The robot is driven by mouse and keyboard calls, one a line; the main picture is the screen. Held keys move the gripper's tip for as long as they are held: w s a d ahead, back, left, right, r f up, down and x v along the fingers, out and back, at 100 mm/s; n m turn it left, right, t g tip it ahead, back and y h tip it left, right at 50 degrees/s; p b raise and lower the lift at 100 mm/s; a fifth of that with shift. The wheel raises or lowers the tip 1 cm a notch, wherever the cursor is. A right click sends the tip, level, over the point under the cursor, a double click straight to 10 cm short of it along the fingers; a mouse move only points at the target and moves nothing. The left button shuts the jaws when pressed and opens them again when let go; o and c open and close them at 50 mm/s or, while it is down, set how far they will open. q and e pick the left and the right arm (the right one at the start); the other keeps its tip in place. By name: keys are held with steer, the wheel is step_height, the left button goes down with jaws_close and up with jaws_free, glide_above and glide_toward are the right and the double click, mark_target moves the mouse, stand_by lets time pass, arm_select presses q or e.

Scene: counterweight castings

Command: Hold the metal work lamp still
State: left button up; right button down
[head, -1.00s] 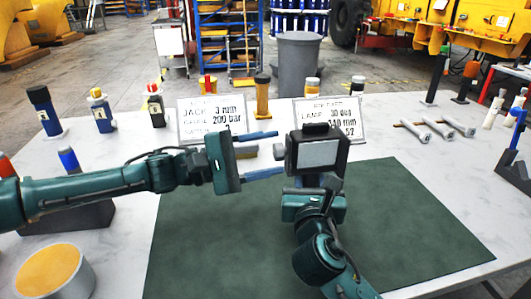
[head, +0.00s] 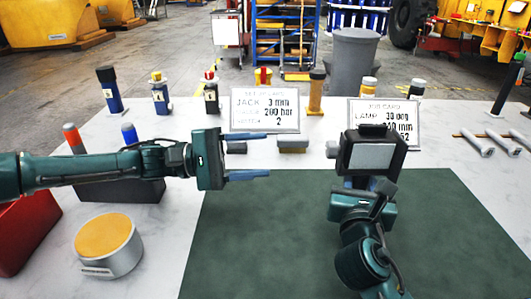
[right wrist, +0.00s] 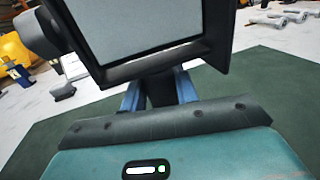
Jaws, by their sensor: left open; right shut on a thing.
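The metal work lamp (head: 371,155) is a dark, box-shaped head with a pale grey panel, held above the green mat (head: 270,235). It also fills the top of the right wrist view (right wrist: 140,30). My right gripper (right wrist: 160,92) is shut on the lamp, with its blue fingers on either side of a dark part below the head. My left gripper (head: 248,161) is open and empty, to the left of the lamp and apart from it, with its fingers pointing right. The lamp's lower part is mostly hidden by my right gripper in the head view.
Two cards stand behind, a settings card (head: 265,110) and a job card (head: 385,117). Several bottles line the far table edge. A round tin with an orange top (head: 105,240) and a red bin (head: 25,230) are at left. The mat's front middle is clear.

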steer(key=c, duration=1)
jaws_free()
